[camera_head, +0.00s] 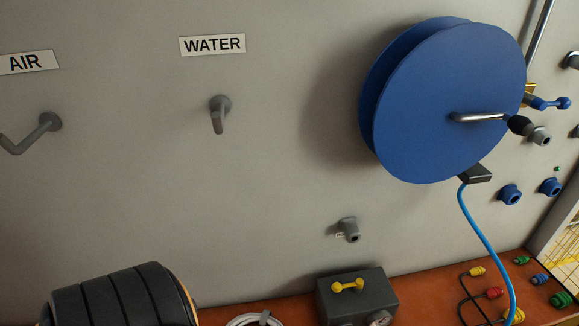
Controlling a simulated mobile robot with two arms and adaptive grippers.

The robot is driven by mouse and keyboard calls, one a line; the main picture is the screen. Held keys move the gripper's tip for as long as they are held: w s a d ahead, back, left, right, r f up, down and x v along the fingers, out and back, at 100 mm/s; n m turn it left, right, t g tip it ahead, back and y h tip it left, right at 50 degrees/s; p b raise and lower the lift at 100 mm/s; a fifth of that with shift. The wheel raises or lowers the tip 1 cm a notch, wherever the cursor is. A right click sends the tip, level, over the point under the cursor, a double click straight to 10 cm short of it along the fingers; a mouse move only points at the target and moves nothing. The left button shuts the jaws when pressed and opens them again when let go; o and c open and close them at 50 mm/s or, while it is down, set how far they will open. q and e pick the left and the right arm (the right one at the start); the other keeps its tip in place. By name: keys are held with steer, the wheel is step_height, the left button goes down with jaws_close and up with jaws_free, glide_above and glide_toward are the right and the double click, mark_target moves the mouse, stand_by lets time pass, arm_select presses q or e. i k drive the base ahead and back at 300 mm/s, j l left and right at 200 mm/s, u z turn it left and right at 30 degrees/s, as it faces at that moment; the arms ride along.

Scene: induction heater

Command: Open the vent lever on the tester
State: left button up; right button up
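No part in view is labelled as the tester or its vent lever, so I cannot tell for certain which they are. A small dark grey box (374,297) stands on the brown bench at the bottom, against the wall. A yellow lever (347,286) with rounded ends lies across its front face. A blue lever (551,104) sits on a brass fitting (528,95) at the right, beside the blue reel. Neither of my grippers is in view.
A large blue reel (450,105) with a metal crank handle (480,117) stands out from the grey wall. A blue hose (481,235) hangs below it to the bench (433,283). Coloured connectors (494,292) lie at right.

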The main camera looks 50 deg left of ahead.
mark_target(357, 285)
steer(key=i+j+u, duration=0.1)
steer(key=u, duration=0.85)
